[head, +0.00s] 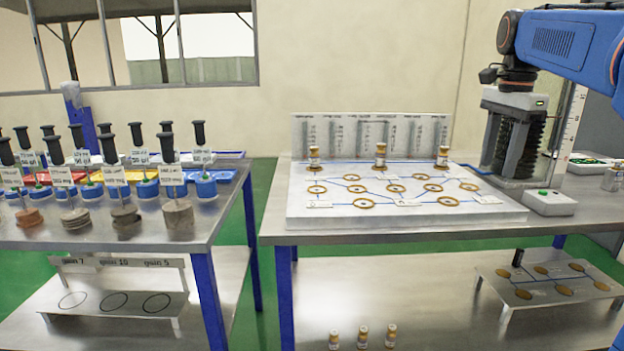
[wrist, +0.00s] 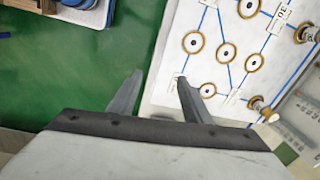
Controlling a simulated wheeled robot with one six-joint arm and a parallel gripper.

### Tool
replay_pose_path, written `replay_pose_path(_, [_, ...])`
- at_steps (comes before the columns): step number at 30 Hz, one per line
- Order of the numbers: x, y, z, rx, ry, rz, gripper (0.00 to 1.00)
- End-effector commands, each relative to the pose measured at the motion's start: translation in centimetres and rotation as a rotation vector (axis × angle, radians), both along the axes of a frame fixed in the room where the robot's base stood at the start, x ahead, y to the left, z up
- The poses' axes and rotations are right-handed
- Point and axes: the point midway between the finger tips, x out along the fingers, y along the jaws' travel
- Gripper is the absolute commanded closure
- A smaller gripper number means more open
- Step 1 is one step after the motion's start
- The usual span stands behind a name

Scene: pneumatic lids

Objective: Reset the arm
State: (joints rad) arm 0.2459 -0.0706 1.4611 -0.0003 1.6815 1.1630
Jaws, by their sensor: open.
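My gripper (wrist: 160,78) shows in the wrist view with its two grey fingers spread apart and nothing between them. Behind its fingertips lie the green floor and the edge of a white board. In the head view my blue arm reaches in from the upper right, its dark wrist in front of the right end of the bench. The fingers are hard to make out there against a grey and black bellows-like device. The white board (head: 405,212) carries gold rings joined by blue lines, and several small capped vials (head: 381,155) stand along its back edge.
The left table (head: 110,235) holds black-handled weights with labels and coloured trays. Green floor (head: 262,185) separates it from the right bench. Three vials (head: 363,337) stand on the lower shelf, near a small ringed stand (head: 545,270). A white box (head: 549,202) sits right of the board.

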Motion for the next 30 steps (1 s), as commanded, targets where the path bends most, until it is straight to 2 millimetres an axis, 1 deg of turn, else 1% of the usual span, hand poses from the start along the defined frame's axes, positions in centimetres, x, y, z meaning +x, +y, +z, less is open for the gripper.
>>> replay_pose_path(1, [-0.9, 0.7, -0.4, -0.005, -0.009, 0.040, 0.55])
replay_pose_path(5, [-3.4, 2.5, -2.3, -0.023, -0.040, 0.181, 0.55])
replay_pose_path(9, [-6.6, 4.5, -5.1, -0.051, -0.077, 0.354, 0.55])
replay_pose_path(14, [-10.3, 6.5, -8.7, -0.088, -0.119, 0.551, 0.55])
replay_pose_path(20, [-15.0, 8.6, -13.9, -0.144, -0.168, 0.795, 0.55])
replay_pose_path(26, [-19.6, 10.3, -19.8, -0.208, -0.214, 1.035, 0.55])
replay_pose_path(27, [-20.6, 10.6, -21.1, -0.222, -0.223, 1.084, 0.55])
replay_pose_path(30, [-22.6, 11.2, -24.1, -0.257, -0.242, 1.193, 0.55])
